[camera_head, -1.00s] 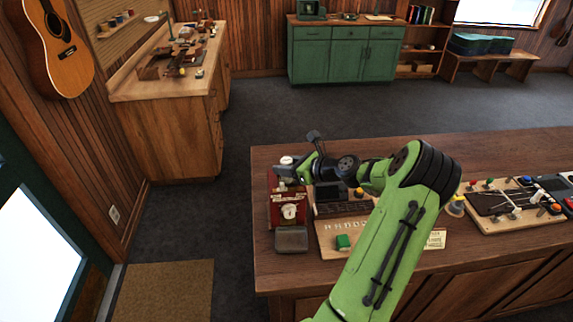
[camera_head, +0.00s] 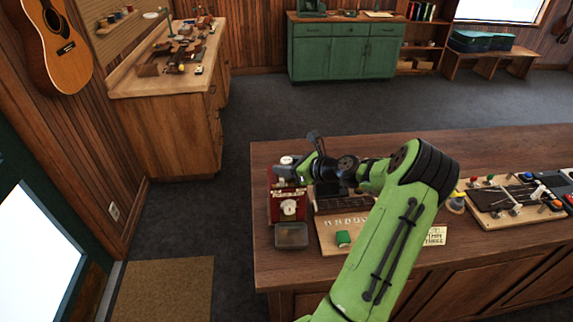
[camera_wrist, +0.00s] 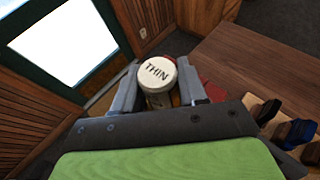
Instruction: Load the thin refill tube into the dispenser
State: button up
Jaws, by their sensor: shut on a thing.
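The thin refill tube (camera_wrist: 157,74) has a white round cap lettered THIN, which shows face-on in the wrist view. My gripper (camera_wrist: 158,90) is shut on it, with one grey finger on each side just below the cap. In the head view my gripper (camera_head: 291,170) is above the back part of the red dispenser (camera_head: 283,207), at the left end of the counter. The dispenser has a round white dial on its front and a small dark tray (camera_head: 291,236) before it. The tube's lower end is hidden, so I cannot tell whether it is inside the dispenser.
A wooden board (camera_head: 328,240) with a green block (camera_head: 343,239) lies right of the dispenser, beside a rack of dark slots. A small sign (camera_head: 435,236) and a board with coloured knobs (camera_head: 515,203) are farther right. The counter's left edge is close to the dispenser.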

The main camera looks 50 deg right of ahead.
jog(key=shift+r+p, duration=0.55)
jog(key=shift+p, duration=0.2)
jog(key=shift+r+p, duration=0.3)
jog(key=shift+p, duration=0.1)
jog(key=shift+p, duration=0.45)
jog(key=shift+f+b, duration=0.4)
jog(key=shift+f, duration=0.45)
jog(key=o, duration=0.8)
jog(key=shift+c, duration=0.2)
